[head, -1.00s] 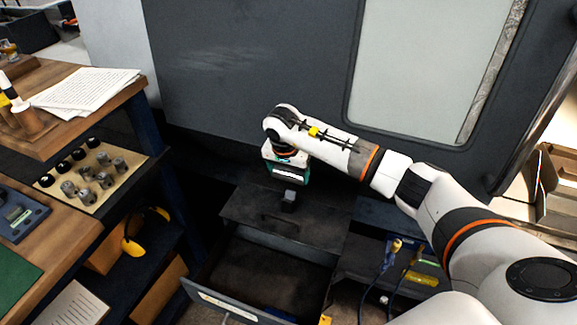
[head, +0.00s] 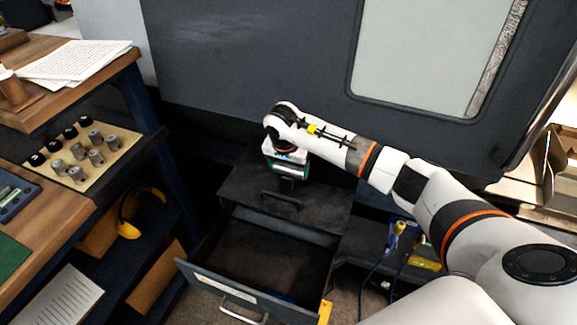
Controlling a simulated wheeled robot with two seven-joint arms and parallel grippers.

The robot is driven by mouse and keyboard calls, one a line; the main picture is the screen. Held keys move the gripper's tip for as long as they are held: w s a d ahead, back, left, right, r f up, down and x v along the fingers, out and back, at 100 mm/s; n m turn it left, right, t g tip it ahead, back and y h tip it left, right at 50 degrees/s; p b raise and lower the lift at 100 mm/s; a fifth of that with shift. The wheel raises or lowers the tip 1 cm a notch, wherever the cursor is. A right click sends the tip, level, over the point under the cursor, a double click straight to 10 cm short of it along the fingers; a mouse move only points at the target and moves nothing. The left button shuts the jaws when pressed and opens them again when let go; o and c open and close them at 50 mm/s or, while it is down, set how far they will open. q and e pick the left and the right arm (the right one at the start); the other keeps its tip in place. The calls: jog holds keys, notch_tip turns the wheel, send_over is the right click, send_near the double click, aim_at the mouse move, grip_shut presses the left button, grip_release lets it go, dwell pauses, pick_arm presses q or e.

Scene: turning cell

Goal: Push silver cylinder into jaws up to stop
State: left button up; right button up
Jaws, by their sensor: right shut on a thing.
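My right gripper (head: 287,184) points down over the dark cabinet top, beside its bar handle in the picture. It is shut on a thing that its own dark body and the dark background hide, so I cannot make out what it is. Several silver cylinders (head: 96,157) stand on a pale board (head: 122,160) at the left, alongside several black pieces (head: 54,145). The gripper is well to the right of that board. The jaws and their stop are not visible. My left gripper is out of view.
The grey machine front (head: 240,70) with its pale window (head: 420,55) stands behind my right arm. An open drawer (head: 225,284) juts out below the cabinet top (head: 325,205). A wooden bench (head: 50,215) stands at the left, with yellow ear defenders (head: 130,228) beside it.

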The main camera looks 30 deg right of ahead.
jog(key=shift+f, duration=0.15)
dwell(0.5)
jog(key=o, duration=1.1)
jog(key=shift+c, duration=0.2)
notch_tip(320, 180, up, 12)
jog(key=s+a+b, duration=0.1)
jog(key=b, duration=0.2)
jog(key=shift+s+a, duration=0.35)
jog(key=shift+a, duration=0.05)
jog(key=shift+f, duration=0.1)
